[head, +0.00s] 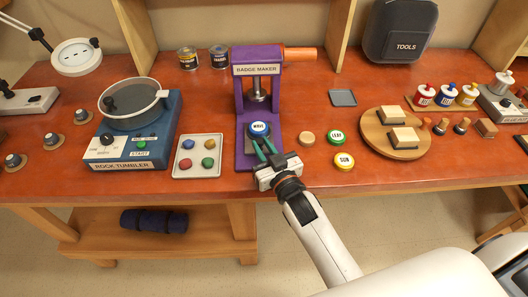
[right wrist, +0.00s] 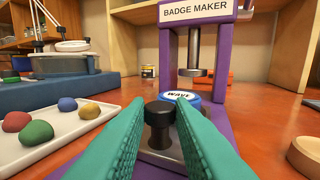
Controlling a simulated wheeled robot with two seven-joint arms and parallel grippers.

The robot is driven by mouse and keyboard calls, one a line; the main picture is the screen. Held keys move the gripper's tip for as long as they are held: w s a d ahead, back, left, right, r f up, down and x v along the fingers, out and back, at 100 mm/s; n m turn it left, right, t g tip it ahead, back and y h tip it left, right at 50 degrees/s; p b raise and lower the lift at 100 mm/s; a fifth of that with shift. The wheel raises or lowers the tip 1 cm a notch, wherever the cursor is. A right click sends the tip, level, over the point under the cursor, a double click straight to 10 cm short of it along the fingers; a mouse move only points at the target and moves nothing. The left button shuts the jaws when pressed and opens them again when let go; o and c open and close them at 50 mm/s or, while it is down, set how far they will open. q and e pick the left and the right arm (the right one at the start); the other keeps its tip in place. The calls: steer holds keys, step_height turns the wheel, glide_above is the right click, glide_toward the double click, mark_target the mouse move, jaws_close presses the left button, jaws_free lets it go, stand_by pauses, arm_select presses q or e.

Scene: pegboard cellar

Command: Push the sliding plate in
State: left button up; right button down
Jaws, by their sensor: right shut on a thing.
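The purple badge maker (head: 239,112) stands on the bench, with its orange handle (head: 300,53) pointing right. Its grey sliding plate (right wrist: 158,152) sticks out toward me, with a blue-rimmed WAVE badge (head: 260,129) lying on it. The badge also shows in the right wrist view (right wrist: 181,96), in front of and below the press head (right wrist: 196,73). My right gripper (head: 264,150) reaches in from the front, its green fingers shut on the plate's black knob (right wrist: 159,123). The fingers hide part of the plate. My left gripper is not in view.
A tray of coloured balls (head: 197,168) and the rock tumbler (head: 133,130) stand left of the press. A wooden disc (head: 307,138), LEAF badge (head: 336,137) and SUN badge (head: 344,160) lie to the right, near a round wooden board (head: 372,125).

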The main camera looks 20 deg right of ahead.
mark_target(262, 128)
steer(key=w, duration=0.2)
steer(key=w+d, duration=0.1)
steer(key=w, duration=0.2)
steer(key=w+d, duration=0.1)
steer(key=w, duration=0.1)
steer(key=shift+w, duration=0.15)
steer(key=c, duration=1.3)
jaws_free()
steer(key=s, duration=0.3)
steer(key=s+d+b, duration=0.1)
steer(key=s, duration=0.3)
steer(key=s+b, duration=0.1)
steer(key=s, duration=0.3)
steer(key=shift+d+f, duration=0.1)
steer(key=shift+d, duration=0.05)
steer(key=shift+s, duration=0.55)
steer(key=shift+o, duration=0.2)
